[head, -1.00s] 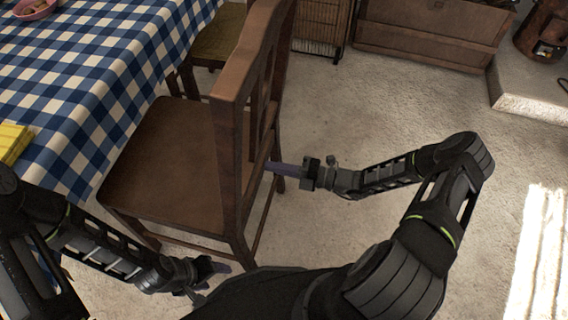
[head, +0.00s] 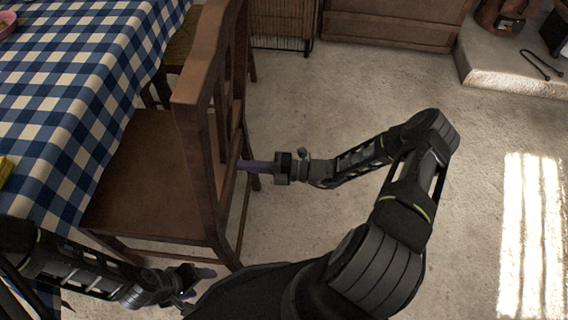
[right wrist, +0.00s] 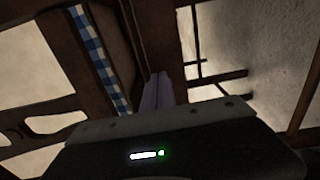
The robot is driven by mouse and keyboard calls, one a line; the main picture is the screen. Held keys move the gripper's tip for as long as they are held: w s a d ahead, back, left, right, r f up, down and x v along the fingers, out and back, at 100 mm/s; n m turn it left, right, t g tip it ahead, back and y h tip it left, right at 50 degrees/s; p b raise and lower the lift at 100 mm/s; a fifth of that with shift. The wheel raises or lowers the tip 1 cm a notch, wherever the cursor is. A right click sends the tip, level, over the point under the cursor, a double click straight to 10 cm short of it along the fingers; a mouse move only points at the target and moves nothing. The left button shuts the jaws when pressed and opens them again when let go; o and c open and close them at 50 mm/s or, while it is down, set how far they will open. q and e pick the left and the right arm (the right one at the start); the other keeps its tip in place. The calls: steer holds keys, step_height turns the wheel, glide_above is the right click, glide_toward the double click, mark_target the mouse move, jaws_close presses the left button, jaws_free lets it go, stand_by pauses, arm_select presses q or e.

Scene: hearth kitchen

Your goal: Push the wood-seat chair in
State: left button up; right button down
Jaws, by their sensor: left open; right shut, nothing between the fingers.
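The wood-seat chair (head: 140,185) stands at the right side of the table with the blue-and-white checked cloth (head: 70,95). The front part of its seat lies under the cloth's edge, and its backrest (head: 200,100) faces right, toward me. My right gripper (head: 243,165) is shut and empty, its fingertips at the back of the chair's backrest. In the right wrist view the shut fingers (right wrist: 158,92) reach up to a dark wooden bar; touching cannot be told for certain. My left gripper (head: 205,283) is open and empty, low beside the chair's near legs.
Another chair with a woven seat (head: 180,45) stands beyond, at the same table side. A wooden cabinet (head: 390,20) and a raised stone ledge (head: 510,70) are at the back. The pale floor (head: 330,100) to the right is clear.

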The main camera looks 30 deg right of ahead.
steer(key=v, duration=1)
steer(key=shift+d+f, duration=0.1)
steer(key=shift+d, duration=0.05)
